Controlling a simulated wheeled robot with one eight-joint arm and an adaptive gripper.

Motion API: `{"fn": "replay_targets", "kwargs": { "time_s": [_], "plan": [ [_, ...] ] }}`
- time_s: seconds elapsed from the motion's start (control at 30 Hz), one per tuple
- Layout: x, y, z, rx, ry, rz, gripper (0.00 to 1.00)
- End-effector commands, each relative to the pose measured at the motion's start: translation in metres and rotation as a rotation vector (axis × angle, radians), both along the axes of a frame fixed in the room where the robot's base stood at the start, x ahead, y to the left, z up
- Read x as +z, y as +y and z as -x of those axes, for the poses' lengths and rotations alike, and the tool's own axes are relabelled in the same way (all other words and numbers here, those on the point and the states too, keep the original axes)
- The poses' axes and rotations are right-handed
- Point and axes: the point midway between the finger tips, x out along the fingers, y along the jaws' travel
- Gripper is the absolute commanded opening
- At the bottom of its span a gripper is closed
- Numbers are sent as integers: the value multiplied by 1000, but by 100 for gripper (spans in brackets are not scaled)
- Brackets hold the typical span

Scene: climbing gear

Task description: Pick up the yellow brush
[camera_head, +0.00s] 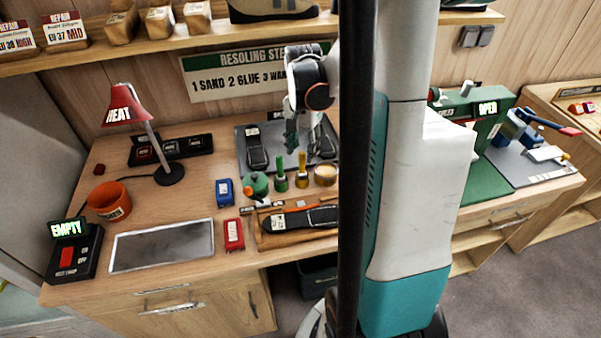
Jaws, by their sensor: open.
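The yellow brush (302,172) stands upright on the workbench, its narrow handle pointing up. A similar green brush (281,175) stands just to its left. My gripper (302,144) points down with its teal fingers apart. In the picture it sits right above the yellow brush's handle top. I see nothing held between the fingers. This single view does not show clearly whether the fingers are around the handle or behind it.
A round tin (325,175) stands close right of the yellow brush. A green-and-orange pot (256,185) stands left of the green brush. A dark mat with soles (250,135) lies behind. A shoe sole on a wooden tray (300,219) lies in front. My arm hides the bench's middle right.

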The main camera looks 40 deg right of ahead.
Motion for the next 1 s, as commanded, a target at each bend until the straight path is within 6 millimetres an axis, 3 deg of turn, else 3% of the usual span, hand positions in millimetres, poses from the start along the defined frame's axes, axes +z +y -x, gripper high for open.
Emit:
{"fn": "replay_targets", "kwargs": {
  "time_s": [0.1, 0.37, 0.63, 0.9, 0.93, 1.0],
  "plan": [
    [-15, 0, 0, 0, 0, 0, 44],
    [-29, 1, 0, 1, 0, 0, 44],
    [-67, 3, 1, 0, -1, 1, 44],
    [-71, 4, 2, 1, -1, 1, 44],
    [-71, 4, 2, 1, -1, 1, 41],
    [-71, 4, 1, 1, -1, 1, 25]
  ]
}}
